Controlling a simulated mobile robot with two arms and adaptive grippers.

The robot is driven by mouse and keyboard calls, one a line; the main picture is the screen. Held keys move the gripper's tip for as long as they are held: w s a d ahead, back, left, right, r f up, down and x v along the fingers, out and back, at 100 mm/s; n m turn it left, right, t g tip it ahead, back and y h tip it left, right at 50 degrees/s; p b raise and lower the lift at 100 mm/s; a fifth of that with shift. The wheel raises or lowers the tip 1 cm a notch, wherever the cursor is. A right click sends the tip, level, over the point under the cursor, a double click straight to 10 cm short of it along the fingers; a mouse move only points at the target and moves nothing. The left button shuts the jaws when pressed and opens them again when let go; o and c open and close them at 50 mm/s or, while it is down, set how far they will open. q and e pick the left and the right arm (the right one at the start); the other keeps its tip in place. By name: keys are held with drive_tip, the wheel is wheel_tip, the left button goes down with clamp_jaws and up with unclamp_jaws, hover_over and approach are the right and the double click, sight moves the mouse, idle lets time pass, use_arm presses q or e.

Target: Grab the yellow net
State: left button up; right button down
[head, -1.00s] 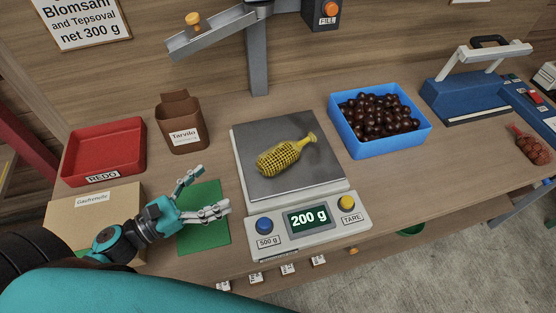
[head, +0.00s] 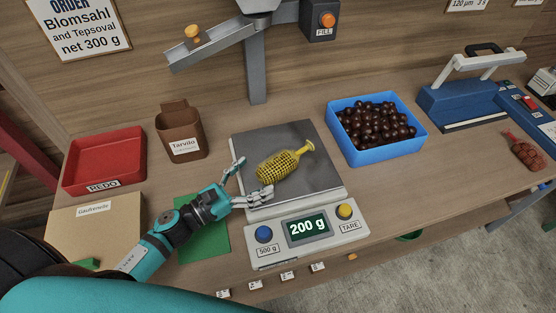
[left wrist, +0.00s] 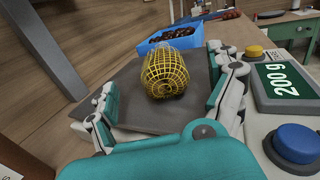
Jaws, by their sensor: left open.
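The yellow net (head: 279,166) lies on the grey plate of the scale (head: 318,187), with its tied neck pointing to the upper right. Dark contents show through its mesh. The scale display reads 200 g. My left gripper (head: 256,178) is open at the left edge of the plate, its fingers pointing toward the net's wide end and not touching it. In the left wrist view the net (left wrist: 169,72) stands ahead between the two spread fingers. My right gripper is not in view.
A blue bin of chestnuts (head: 397,153) stands right of the scale. A brown Tarvilo container (head: 180,138) and a red REDO tray (head: 136,163) stand to the left. The metal chute (head: 210,50) hangs above. A reddish net (head: 524,152) lies far right.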

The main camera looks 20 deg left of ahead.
sight(272, 164)
use_arm(q)
drive_tip(key=shift+w+d, duration=0.2)
drive_tip(key=shift+w, duration=0.05)
drive_tip(key=w+p, duration=0.1)
drive_tip(key=w+d+r+p, duration=0.1)
drive_tip(key=shift+w+d+r+p, duration=0.2)
drive_tip(key=shift+d+r+p, duration=0.05)
drive_tip(key=shift+p, duration=0.15)
drive_tip(key=shift+f+x, duration=0.25)
drive_tip(key=shift+x, duration=0.8)
drive_tip(key=shift+w+d+f, duration=0.1)
drive_tip(key=shift+w+d, duration=0.05)
drive_tip(key=c, duration=1.3)
drive_tip(key=shift+c, duration=0.8)
